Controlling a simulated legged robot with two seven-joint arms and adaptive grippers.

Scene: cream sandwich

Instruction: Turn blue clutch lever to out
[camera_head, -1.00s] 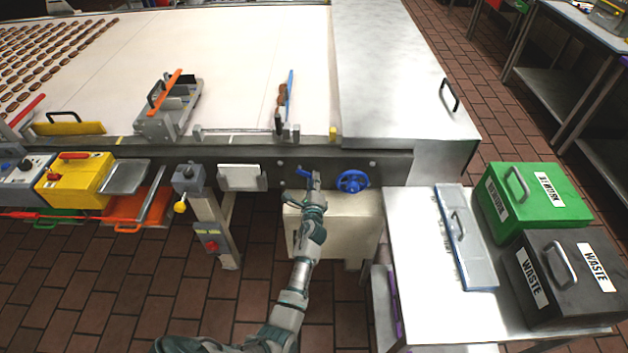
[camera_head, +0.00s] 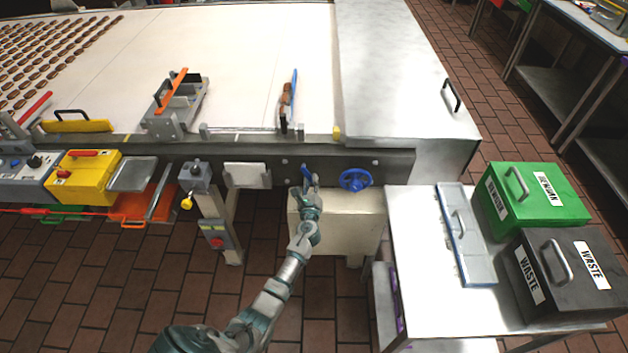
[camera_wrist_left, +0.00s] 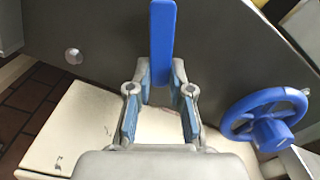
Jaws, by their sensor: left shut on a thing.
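The blue clutch lever (camera_head: 306,171) sits on the dark front panel of the machine, left of a blue handwheel. In the left wrist view the lever (camera_wrist_left: 162,45) stands nearly upright, and its lower end lies between the fingers. My left gripper (camera_head: 309,182) reaches the lever from below, with its fingertips on either side of it. In the wrist view the left gripper (camera_wrist_left: 160,85) is shut on the lever. The lever's lower end and pivot are partly hidden by the fingers. My right gripper is not in view.
The blue handwheel (camera_head: 355,180) is close to the right of the gripper and also shows in the wrist view (camera_wrist_left: 265,118). A cream box (camera_head: 345,225) is under the panel. A steel table (camera_head: 420,260) with green and black bins stands at the right.

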